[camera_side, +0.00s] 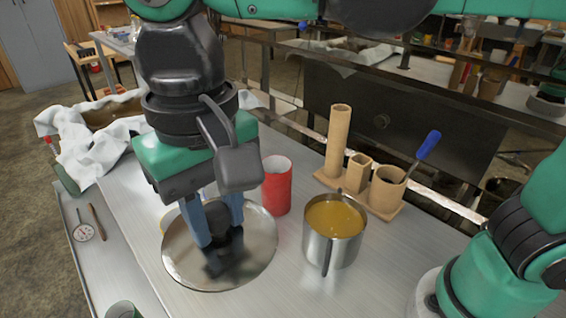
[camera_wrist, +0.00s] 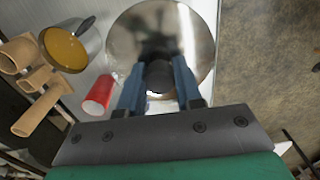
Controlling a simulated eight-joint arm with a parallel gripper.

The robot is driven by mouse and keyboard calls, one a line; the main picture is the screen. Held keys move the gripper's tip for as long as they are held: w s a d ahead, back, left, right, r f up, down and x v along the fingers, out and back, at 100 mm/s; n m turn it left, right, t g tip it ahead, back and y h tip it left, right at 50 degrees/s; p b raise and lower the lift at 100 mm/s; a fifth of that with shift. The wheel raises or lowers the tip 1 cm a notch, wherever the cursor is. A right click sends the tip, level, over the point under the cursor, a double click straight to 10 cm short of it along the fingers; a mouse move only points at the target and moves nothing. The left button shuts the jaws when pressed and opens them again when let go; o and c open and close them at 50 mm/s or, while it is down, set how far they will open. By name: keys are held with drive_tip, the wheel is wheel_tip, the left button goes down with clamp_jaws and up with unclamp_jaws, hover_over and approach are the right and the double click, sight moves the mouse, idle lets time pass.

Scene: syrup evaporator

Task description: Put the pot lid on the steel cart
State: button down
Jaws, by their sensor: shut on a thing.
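The pot lid (camera_side: 258,262) is a shiny round steel disc with a dark knob, seen at the centre-left of the side view and at the top middle of the wrist view (camera_wrist: 199,32). My gripper (camera_side: 222,245) points down over the lid's middle and is shut on its knob. The knob (camera_wrist: 159,76) shows between the two blue fingers in the wrist view. The lid is at or just above the steel surface (camera_side: 290,288); I cannot tell whether it touches. I cannot tell which surface is the steel cart.
A red cup (camera_side: 277,187) stands just behind the lid. A steel pot of amber syrup (camera_side: 333,240) stands to the right. Wooden holders (camera_side: 384,193), one with a blue-handled tool (camera_side: 428,146), stand behind it. A dial thermometer (camera_side: 83,233) lies on the left ledge. White cloth (camera_side: 95,140) lies behind left.

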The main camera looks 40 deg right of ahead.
sight(229, 259)
wheel_tip(229, 259, down, 19)
drive_tip(key=shift+f, duration=0.15)
idle(0.5)
drive_tip(key=shift+f, duration=0.15)
drive_tip(key=c, duration=0.6)
unclamp_jaws()
wheel_tip(229, 259, up, 12)
drive_tip(key=shift+f, duration=0.1)
drive_tip(key=shift+w+d+r, duration=0.1)
drive_tip(key=shift+d+r, duration=0.1)
drive_tip(key=shift+r, duration=0.05)
drive_tip(key=w+d+t, duration=0.2)
drive_tip(key=d+t, duration=0.1)
drive_tip(key=d, duration=0.7)
drive_tip(key=w+d+t, duration=0.2)
drive_tip(key=d+t, duration=0.2)
drive_tip(key=d, duration=0.7)
